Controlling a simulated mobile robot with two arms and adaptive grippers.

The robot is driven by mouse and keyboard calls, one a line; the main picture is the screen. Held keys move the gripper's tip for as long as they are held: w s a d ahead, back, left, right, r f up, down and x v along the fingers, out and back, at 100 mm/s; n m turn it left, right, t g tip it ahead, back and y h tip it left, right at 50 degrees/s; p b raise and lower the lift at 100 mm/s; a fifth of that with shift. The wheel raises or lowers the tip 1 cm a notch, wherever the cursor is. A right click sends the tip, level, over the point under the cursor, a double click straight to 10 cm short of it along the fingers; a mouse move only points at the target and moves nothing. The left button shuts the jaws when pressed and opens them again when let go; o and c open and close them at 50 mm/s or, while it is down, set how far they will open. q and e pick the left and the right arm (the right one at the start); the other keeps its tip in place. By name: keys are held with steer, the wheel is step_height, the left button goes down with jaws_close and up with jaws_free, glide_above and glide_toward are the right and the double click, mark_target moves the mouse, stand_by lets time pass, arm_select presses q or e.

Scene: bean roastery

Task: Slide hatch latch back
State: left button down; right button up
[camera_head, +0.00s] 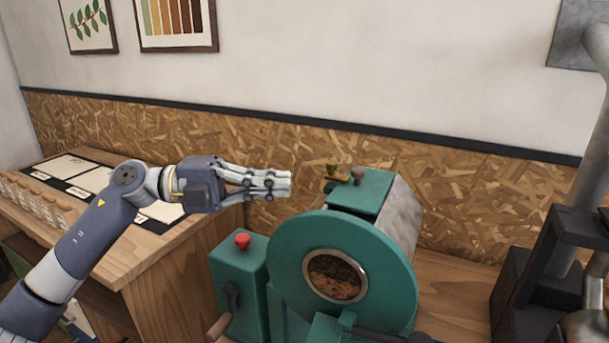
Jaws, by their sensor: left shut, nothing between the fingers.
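The green roaster (290,240) stands in the middle of the view, with a round window showing brown beans. On top of its green housing (372,192) sits a small brass fitting (332,184), which looks like the hatch latch. A small brown knob (359,175) stands just right of it. My left gripper (290,183) is shut and empty. It points right, with its fingertips left of the brass fitting and a visible gap between them. Whether the latch is slid back is too small to tell. My right gripper is not in view.
A green control box (238,285) with a red button (242,240) stands left of the drum. A wooden counter (150,250) with cards and small containers is at the left. Dark metal equipment (535,270) stands at the right.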

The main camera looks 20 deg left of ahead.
mark_target(326, 174)
arm_select(q)
steer(key=p+x, duration=0.1)
steer(key=x, duration=0.2)
steer(key=p+x, duration=0.1)
steer(key=x, duration=0.1)
steer(key=p+x, duration=0.2)
steer(key=x, duration=0.1)
steer(key=shift+d+r, duration=0.3)
steer(key=shift+r, duration=0.1)
steer(key=shift+w+d+f+p, duration=0.1)
steer(key=shift+w+d+p, duration=0.25)
steer(key=shift+w+d, duration=0.15)
steer(key=shift+w+a+f+p, duration=0.2)
steer(key=shift+w+a+p, duration=0.15)
steer(key=shift+w+a, duration=0.75)
steer(key=shift+w+a+f, duration=0.15)
steer(key=shift+a, duration=0.2)
steer(key=a+b, duration=0.1)
steer(key=a, duration=0.1)
steer(key=shift+a, duration=0.45)
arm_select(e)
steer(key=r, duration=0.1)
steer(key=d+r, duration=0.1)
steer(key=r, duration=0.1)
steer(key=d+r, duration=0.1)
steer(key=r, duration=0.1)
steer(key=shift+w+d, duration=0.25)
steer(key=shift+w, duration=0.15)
